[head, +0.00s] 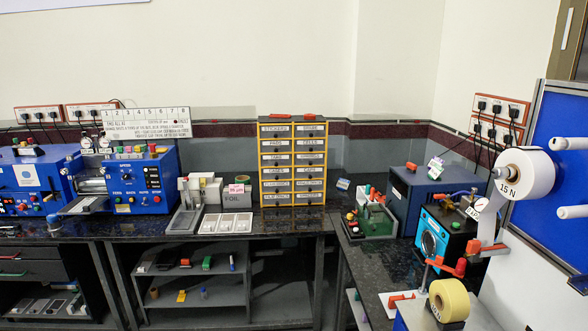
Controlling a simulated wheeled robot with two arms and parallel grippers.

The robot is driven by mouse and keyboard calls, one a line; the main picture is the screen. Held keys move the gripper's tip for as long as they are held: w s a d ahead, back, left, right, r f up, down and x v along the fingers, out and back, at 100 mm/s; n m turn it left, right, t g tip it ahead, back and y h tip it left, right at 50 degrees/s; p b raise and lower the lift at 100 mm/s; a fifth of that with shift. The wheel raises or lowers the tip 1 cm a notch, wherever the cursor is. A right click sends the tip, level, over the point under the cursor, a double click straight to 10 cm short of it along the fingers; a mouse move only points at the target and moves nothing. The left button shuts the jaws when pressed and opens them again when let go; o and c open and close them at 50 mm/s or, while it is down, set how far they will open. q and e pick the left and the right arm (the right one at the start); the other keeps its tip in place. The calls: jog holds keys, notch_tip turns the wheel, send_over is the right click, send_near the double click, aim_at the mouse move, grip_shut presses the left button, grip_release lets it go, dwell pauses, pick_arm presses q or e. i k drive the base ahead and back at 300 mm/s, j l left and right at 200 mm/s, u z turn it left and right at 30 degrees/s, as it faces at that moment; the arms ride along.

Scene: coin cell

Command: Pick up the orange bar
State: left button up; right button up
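Several orange or red-orange pieces show, and I cannot tell which one is the orange bar. Two small flat red-orange pieces lie on top of the drawer cabinet, a left one (274,117) and a right one (309,116). A small orange piece (411,166) sits on the blue box (428,197) at the right. A red-orange bracket-like piece (401,300) rests on a white plate on the right bench. Neither of my grippers is in view.
A yellow-framed drawer cabinet (292,165) stands on the dark bench (260,217). Blue machines (141,180) fill the left end. White trays (226,225) lie near the bench front. A white tape roll (527,173) and a yellow roll (449,299) stand at the right.

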aim_at(473, 246)
jog(key=i+j+z, duration=0.2)
jog(key=z, duration=0.3)
jog(key=i+j+z, duration=0.1)
jog(key=j+z, duration=0.35)
